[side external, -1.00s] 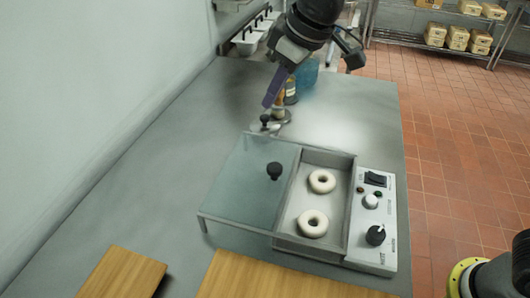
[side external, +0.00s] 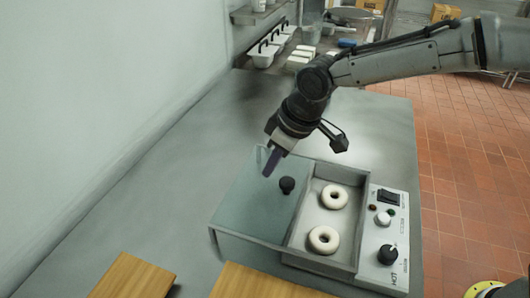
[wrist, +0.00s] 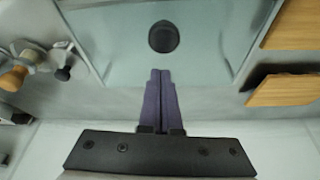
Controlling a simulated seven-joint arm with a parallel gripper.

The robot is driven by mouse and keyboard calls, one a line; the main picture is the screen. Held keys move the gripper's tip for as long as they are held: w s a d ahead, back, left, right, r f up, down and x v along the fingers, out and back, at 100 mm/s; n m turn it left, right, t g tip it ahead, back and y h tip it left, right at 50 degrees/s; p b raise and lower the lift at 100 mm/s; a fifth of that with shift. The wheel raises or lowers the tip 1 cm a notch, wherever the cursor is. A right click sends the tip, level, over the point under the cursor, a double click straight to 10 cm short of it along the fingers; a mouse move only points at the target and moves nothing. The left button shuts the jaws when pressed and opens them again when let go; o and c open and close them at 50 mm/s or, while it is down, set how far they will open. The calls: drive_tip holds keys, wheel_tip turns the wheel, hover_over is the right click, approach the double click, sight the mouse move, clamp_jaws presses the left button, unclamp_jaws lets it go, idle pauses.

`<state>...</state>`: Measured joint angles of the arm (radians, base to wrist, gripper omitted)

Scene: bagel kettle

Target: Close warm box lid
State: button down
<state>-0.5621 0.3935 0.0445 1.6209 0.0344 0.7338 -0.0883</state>
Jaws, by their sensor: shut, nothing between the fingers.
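The warm box (side external: 357,233) is a grey metal box with a control panel on its right. Its glass lid (side external: 246,209) is slid to the left, so the box stands open. A round black knob (side external: 287,185) sits on the lid. Two pale bagels, one at the back (side external: 334,197) and one at the front (side external: 323,239), lie in the box. My gripper (side external: 270,165) has purple fingers, shut and empty, above the lid's back edge, left of and behind the knob. In the wrist view the fingertips (wrist: 160,72) point at the lid (wrist: 205,35), with the knob (wrist: 164,36) beyond them.
White bins (side external: 262,54) stand at the far wall. The counter left of the lid is clear. In the wrist view, small utensils (wrist: 30,57) lie at the left.

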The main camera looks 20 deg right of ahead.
drive_tip(key=shift+s+d+f, duration=0.1)
drive_tip(key=shift+s+d, duration=0.35)
drive_tip(key=shift+s, duration=0.15)
drive_tip(key=shift+s+d, duration=0.1)
drive_tip(key=s+d, duration=1)
drive_tip(key=shift+s+d, duration=0.25)
drive_tip(key=shift+d, duration=0.05)
